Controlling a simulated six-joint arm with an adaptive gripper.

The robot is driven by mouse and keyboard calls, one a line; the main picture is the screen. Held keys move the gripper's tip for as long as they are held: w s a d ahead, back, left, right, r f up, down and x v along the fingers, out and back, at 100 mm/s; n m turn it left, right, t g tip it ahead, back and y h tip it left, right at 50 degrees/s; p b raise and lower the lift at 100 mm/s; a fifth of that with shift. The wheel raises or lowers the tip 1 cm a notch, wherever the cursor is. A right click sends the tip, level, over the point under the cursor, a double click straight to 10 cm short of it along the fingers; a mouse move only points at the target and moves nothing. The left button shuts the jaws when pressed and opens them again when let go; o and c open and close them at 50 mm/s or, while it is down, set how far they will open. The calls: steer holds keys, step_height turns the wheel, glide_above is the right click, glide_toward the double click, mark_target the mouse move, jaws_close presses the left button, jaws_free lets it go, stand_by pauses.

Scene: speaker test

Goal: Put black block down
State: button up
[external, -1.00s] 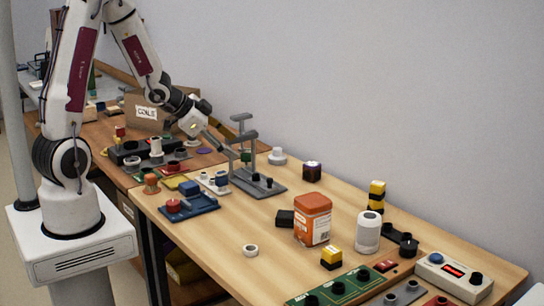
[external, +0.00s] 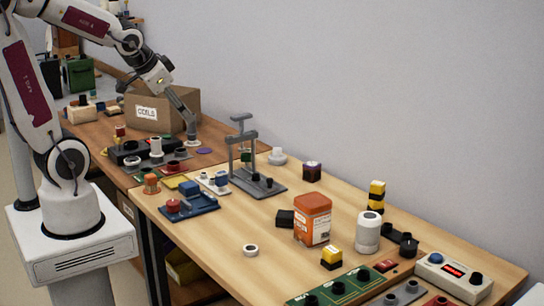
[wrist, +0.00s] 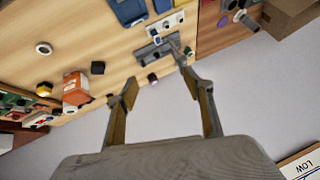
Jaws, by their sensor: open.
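A black block (external: 285,218) lies on the light wooden table, close behind and left of the orange tin (external: 312,219). In the wrist view the black block (wrist: 97,67) shows near the tin (wrist: 75,90). My gripper (external: 191,132) is at the back left, in front of the cardboard box (external: 165,107) and far from this block. It points down near a small grey round piece (external: 193,142); I cannot tell if it touches it. In the wrist view my gripper (wrist: 160,87) has its two fingers spread, with nothing held between them.
A grey stand (external: 243,150) rises right of my gripper. A blue tray (external: 190,203) lies at the left edge. The table's middle is mostly clear.

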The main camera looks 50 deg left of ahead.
steer(key=s+d+r+n+g+h, duration=0.1)
steer(key=s+d, duration=0.5)
steer(key=s, duration=0.6)
steer(key=shift+s+d+r+n+g+h, duration=0.15)
steer(key=shift+s+r+n+g+h, duration=0.15)
steer(key=shift+r+g+h, duration=0.25)
steer(key=shift+r, duration=0.1)
